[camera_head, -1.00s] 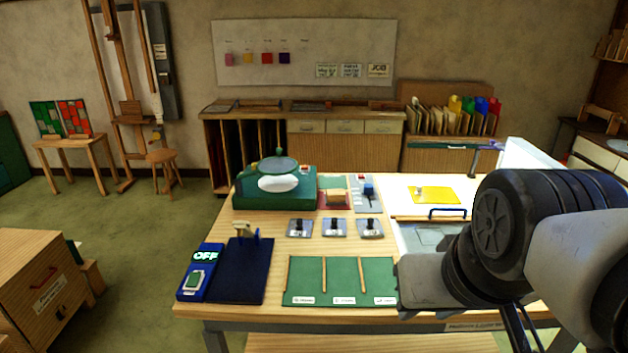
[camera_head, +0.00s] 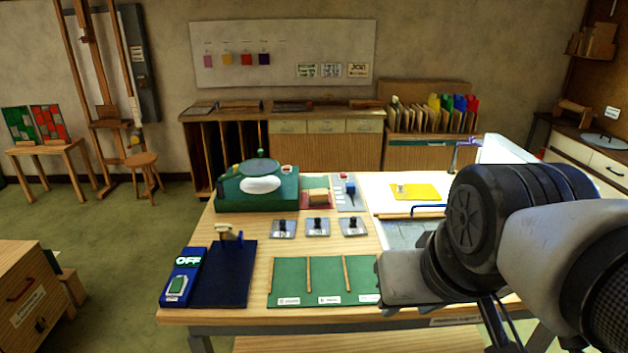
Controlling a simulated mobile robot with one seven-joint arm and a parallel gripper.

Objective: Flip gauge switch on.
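The blue gauge (camera_head: 181,276) stands at the front left of the workbench, with a dark blue plate (camera_head: 228,275) beside it. Its display (camera_head: 188,261) reads OFF in pale letters. Below the display is a pale-framed green switch (camera_head: 176,287), which I take to be the gauge switch. My arm fills the right side of the view, over the right part of the bench, well apart from the gauge. My gripper's fingertips cannot be made out; the arm hides part of the bench's right side.
A green sorting tray (camera_head: 291,282) with wooden dividers lies right of the dark blue plate. Several small switch plates (camera_head: 317,228) sit behind it. A green machine (camera_head: 234,190) stands at the back left of the bench. Bare wood (camera_head: 247,230) shows between them.

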